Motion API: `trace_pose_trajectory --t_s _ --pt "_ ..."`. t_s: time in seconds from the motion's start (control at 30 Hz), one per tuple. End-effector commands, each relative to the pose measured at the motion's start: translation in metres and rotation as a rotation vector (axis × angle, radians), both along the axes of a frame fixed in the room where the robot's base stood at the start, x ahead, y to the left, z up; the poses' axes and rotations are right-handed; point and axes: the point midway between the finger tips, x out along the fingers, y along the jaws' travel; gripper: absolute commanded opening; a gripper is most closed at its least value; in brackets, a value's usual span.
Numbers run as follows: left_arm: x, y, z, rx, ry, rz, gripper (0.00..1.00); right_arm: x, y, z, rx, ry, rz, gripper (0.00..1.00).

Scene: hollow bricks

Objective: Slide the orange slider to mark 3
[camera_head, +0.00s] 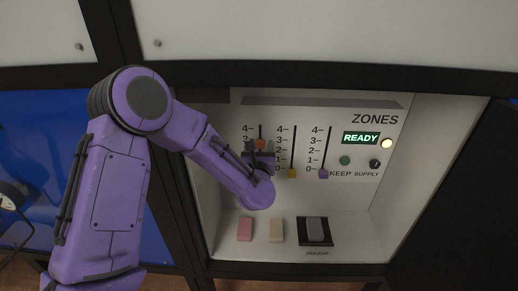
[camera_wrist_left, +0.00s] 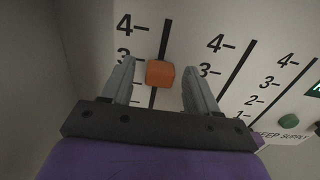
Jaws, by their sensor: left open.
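The orange slider (camera_head: 260,144) is on the leftmost vertical slot of the white panel. It also shows in the left wrist view (camera_wrist_left: 160,74), where it sits about level with mark 3, perhaps slightly below its tick. My left gripper (camera_head: 259,151) is in front of this slot. In the left wrist view its two fingers (camera_wrist_left: 158,68) stand apart, one on each side of the slider, with a visible gap on both sides. The lower marks of this scale are hidden behind my gripper. My right gripper is not in view.
A yellow slider (camera_head: 292,174) and a purple slider (camera_head: 323,174) sit low on the neighbouring slots. To the right are a lit READY display (camera_head: 361,138), a green button (camera_head: 344,160) and a black knob (camera_head: 375,164). Pink (camera_head: 245,229), cream (camera_head: 277,230) and grey (camera_head: 315,229) blocks are below.

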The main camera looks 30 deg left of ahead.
Motion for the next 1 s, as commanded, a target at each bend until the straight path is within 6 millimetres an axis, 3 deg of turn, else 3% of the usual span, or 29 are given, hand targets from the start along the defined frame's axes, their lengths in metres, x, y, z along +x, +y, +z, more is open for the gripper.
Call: trace_pose_trajectory --t_s 0.13,0.5,0.67,1.0 --pt "-0.013 -0.009 -0.003 -0.001 0.001 -0.002 0.60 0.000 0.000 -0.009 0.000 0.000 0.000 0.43" --pt "-0.081 -0.050 -0.003 0.000 -0.001 -0.001 0.60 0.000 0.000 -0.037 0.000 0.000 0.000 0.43" --pt "-0.090 -0.054 -0.001 0.000 0.000 0.000 0.60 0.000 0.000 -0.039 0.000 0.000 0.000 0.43" --pt "-0.090 -0.054 0.000 0.000 0.000 0.000 0.60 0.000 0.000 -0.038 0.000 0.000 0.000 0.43"
